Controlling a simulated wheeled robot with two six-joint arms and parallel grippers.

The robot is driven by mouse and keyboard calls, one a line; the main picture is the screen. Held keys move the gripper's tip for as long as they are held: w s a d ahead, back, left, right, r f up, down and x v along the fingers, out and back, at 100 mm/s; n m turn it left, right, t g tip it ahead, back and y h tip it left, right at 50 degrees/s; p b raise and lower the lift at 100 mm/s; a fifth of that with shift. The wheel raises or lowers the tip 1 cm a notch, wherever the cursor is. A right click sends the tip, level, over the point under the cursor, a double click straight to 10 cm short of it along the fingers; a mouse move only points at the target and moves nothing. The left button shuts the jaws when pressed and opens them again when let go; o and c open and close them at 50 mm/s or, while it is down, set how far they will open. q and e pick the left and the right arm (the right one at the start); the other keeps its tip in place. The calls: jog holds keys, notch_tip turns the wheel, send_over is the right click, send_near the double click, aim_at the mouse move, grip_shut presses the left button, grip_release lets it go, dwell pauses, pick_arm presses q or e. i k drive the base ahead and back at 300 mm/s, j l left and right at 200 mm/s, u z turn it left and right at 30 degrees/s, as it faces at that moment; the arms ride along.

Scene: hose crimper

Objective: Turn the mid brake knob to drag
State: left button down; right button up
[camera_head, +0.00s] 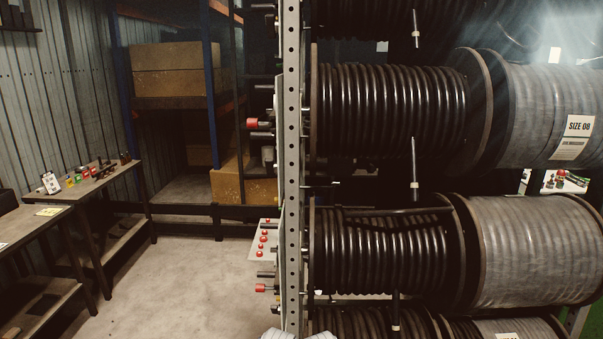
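A red knob (252,123) sticks out to the left of the upright perforated post, level with the middle black hose reel (390,108). Another red knob (260,288) sticks out lower down, near the lower black reel (382,250). Both are seen from the side, so I cannot read their settings or any labels. Which one is the mid brake knob is not marked in view. Neither gripper can be made out. Only a small pale shape shows at the bottom edge, and I cannot tell what it is.
The perforated post (292,170) stands upright in front, with reels to its right. A light panel with several red buttons (263,240) sits left of it. A workbench (95,180) stands at the left, shelving with boxes (180,70) behind. The floor (185,280) between is clear.

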aim_at(275, 310)
jog(key=j+z, duration=0.2)
jog(key=j, duration=0.35)
jog(key=j+z, duration=0.2)
jog(key=j, duration=0.35)
jog(key=k+j+z, duration=0.15)
jog(key=j, duration=0.35)
jog(key=i+j+z, duration=0.1)
jog(key=i+j, duration=0.15)
jog(key=i, duration=0.1)
